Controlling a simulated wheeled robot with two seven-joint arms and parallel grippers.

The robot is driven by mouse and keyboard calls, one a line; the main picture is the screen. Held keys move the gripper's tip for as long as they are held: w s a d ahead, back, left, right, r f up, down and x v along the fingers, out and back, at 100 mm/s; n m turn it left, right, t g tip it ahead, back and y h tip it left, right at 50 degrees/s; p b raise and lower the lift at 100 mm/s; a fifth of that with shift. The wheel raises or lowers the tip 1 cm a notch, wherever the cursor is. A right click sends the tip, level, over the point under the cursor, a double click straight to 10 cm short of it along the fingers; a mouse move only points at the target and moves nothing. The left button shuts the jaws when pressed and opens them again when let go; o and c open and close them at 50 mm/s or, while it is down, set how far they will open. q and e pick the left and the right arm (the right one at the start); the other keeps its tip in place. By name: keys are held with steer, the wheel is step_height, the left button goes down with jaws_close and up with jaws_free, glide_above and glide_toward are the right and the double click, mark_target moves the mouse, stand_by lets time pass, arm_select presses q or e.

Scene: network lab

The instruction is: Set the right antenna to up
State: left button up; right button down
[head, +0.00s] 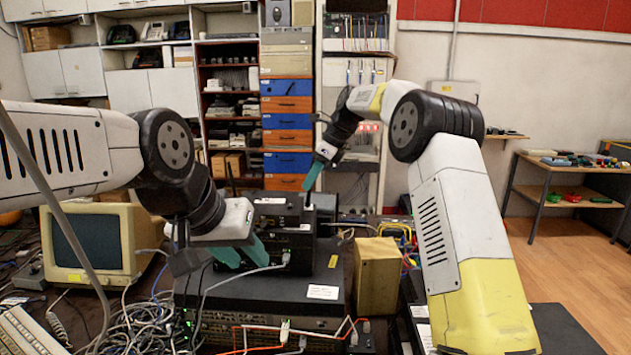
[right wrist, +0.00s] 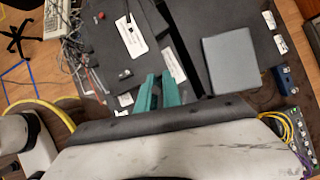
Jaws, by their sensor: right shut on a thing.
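The black router (head: 283,232) sits on top of a larger black rack unit (head: 270,292) in the middle of the bench. A thin dark antenna (head: 231,178) stands upright at its left. My right gripper (head: 312,178) reaches down at the router's back right corner, shut on the right antenna (head: 308,201), which is mostly hidden by the fingers. In the right wrist view, the teal fingers (right wrist: 158,91) are close together; the antenna between them cannot be made out. My left gripper (head: 242,254) is at the router's front left, its teal fingers apart with nothing seen between them.
A tan box (head: 377,276) stands right of the router. An old monitor (head: 95,243) and tangled cables (head: 125,318) crowd the left. Cables also run across the rack unit's front. A grey box (right wrist: 231,62) shows in the right wrist view. Shelves stand behind.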

steer(key=c, duration=1.5)
jaws_free()
steer(key=v, duration=0.7)
steer(key=shift+d+r, duration=0.2)
steer(key=shift+r, duration=0.1)
